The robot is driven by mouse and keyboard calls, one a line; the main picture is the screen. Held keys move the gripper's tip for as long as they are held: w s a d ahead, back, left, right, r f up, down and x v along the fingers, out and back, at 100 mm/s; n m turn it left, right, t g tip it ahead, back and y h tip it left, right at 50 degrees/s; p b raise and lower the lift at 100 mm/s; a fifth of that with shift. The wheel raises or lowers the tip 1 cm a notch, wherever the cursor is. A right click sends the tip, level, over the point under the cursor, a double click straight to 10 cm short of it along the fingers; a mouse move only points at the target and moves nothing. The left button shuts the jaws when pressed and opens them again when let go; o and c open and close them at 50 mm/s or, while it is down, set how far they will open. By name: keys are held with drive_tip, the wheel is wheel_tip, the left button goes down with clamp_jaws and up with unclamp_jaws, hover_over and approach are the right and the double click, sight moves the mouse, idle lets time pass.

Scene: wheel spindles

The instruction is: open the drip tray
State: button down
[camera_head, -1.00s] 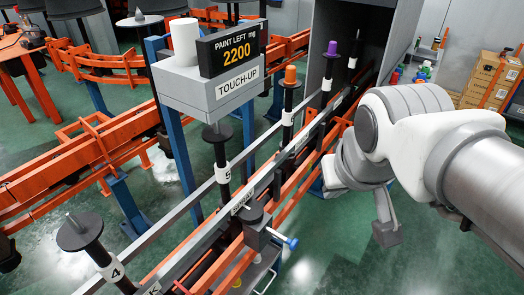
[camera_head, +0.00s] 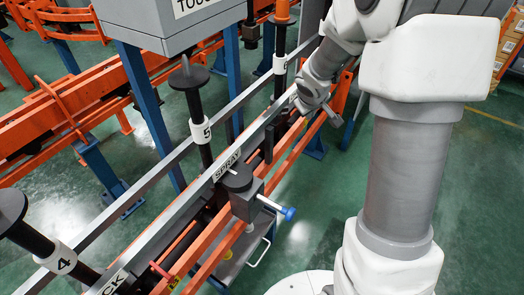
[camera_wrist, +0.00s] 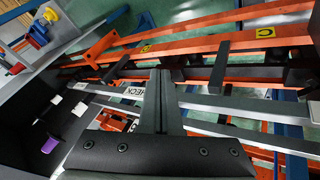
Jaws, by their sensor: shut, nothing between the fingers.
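A grey tray-like box (camera_head: 232,268) hangs low under the orange rail in the head view, below the SPRAY station. A pale wire handle (camera_head: 262,252) is at its right side. It looks like the drip tray; most of it is hidden by the rail, and I cannot tell how far it is pulled out. My gripper (camera_head: 318,104) is above the rail, up and right of the tray, and not touching it. In the wrist view its fingers (camera_wrist: 160,76) are shut together and empty, with rails behind them. I cannot make out the tray there.
A spray block (camera_head: 242,200) with a blue-tipped knob (camera_head: 288,213) sticks out over the tray. Spindles numbered 4 (camera_head: 62,262) and 5 (camera_head: 200,130) stand along the rail. The TOUCH-UP box (camera_head: 165,22) is above. Green floor is open to the right.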

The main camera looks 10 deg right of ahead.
wheel_tip(320, 180, down, 14)
drive_tip(key=w+a+n+y+b, duration=0.1)
drive_tip(key=w+n+b, duration=0.1)
drive_tip(key=w+b, duration=0.1)
drive_tip(key=n+g+y+b, duration=0.3)
drive_tip(key=g+y+b, duration=0.1)
drive_tip(key=b, duration=0.2)
approach(270, 219)
drive_tip(key=b+x, duration=0.4)
drive_tip(key=x, duration=0.1)
drive_tip(key=shift+a+r, duration=0.1)
drive_tip(key=shift+s, duration=0.1)
